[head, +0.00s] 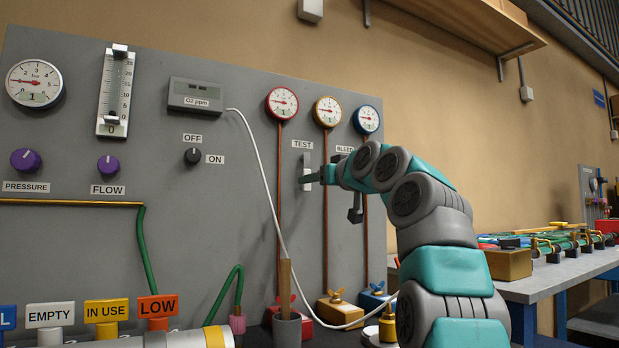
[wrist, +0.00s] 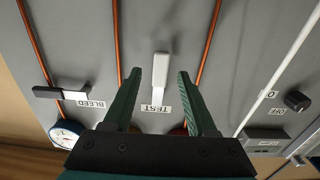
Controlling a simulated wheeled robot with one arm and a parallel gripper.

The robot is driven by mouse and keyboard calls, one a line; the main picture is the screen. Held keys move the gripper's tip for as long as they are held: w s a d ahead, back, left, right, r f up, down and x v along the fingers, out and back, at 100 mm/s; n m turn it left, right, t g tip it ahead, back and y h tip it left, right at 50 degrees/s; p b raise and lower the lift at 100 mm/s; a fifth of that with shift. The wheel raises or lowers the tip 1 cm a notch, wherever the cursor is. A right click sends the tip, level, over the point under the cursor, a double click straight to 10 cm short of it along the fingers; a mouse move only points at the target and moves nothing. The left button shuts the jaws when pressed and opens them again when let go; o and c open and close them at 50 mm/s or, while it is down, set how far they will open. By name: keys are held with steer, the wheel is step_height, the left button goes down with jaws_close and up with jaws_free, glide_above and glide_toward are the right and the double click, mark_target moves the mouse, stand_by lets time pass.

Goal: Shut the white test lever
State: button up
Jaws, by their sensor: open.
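The white test lever (wrist: 161,70) shows in the wrist view, which is upside down. It is a pale block on a narrow white strip beside the TEST label (wrist: 154,109), its free end pointing away from the label. In the head view the lever (head: 307,168) stands upright under the TEST label, partly covered by my gripper (head: 311,178). In the wrist view my gripper (wrist: 160,73) is open, with one green finger on each side of the lever and visible gaps between. I cannot tell how deep the fingertips reach towards the panel.
A black lever (wrist: 60,93) by the BLEED label (wrist: 91,104) lies sideways, left in the wrist view. Copper pipes (wrist: 118,40) run along the panel on both sides. A white hose (head: 262,170) hangs left of the lever. A black OFF/ON knob (head: 193,156) is further left.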

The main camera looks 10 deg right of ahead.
mark_target(305, 172)
steer(key=p+x, duration=0.1)
steer(key=x, duration=0.2)
steer(key=shift+w+a, duration=0.1)
jaws_close()
stand_by(0.4)
stand_by(1.0)
